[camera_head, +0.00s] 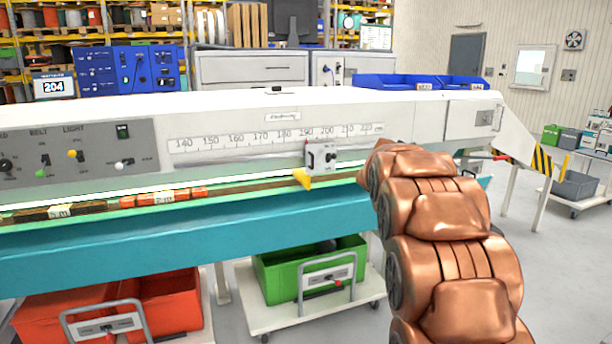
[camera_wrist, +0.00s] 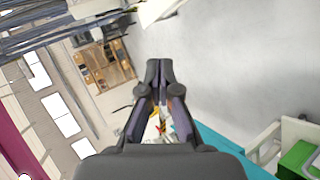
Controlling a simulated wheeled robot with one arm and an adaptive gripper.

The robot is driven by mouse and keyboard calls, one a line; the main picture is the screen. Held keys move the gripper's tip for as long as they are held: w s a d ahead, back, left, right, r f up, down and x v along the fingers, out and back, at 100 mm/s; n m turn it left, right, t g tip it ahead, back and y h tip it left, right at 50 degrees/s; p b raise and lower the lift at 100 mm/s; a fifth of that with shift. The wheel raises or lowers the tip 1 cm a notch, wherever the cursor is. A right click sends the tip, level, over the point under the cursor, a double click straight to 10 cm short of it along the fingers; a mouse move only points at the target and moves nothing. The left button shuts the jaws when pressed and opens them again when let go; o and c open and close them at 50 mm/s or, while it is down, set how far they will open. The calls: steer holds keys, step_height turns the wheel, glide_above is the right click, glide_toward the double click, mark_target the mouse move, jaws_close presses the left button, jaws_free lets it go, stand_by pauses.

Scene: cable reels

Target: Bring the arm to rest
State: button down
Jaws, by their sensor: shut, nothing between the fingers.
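My copper-coloured arm (camera_head: 435,220) rises at the right of the head view, in front of the right part of the long machine. Its end is not visible there. In the wrist view my gripper (camera_wrist: 160,66) points away from the camera. Its dark fingertips are together and nothing shows between them. The wrist view is tilted, with grey floor beyond the fingers and a teal edge (camera_wrist: 225,148) at lower right.
The white and teal machine (camera_head: 130,245) with a ruler scale (camera_head: 280,137) spans the head view. A red bin (camera_head: 165,305) and a green bin (camera_head: 275,275) stand beneath it. A grey crate (camera_head: 577,186) on a cart is at right. Open floor (camera_head: 560,260) lies right of my arm.

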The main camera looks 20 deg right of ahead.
steer(key=s+a+n+t+y+p, duration=0.1)
steer(key=s+a+p, duration=0.4)
steer(key=a, duration=0.9)
steer(key=s+a+r+n+t+y+p, duration=0.1)
steer(key=s+a+n+y+p, duration=0.2)
steer(key=a, duration=1.2)
steer(key=s+a+r+n+t+y+p, duration=0.1)
steer(key=s+a+y+p, duration=0.5)
steer(key=a, duration=0.8)
steer(key=s+n+p, duration=0.1)
steer(key=s+p, duration=0.2)
steer(key=s, duration=0.2)
steer(key=shift+s+a+r+n+t+y, duration=0.15)
steer(key=shift+n+t+y, duration=0.25)
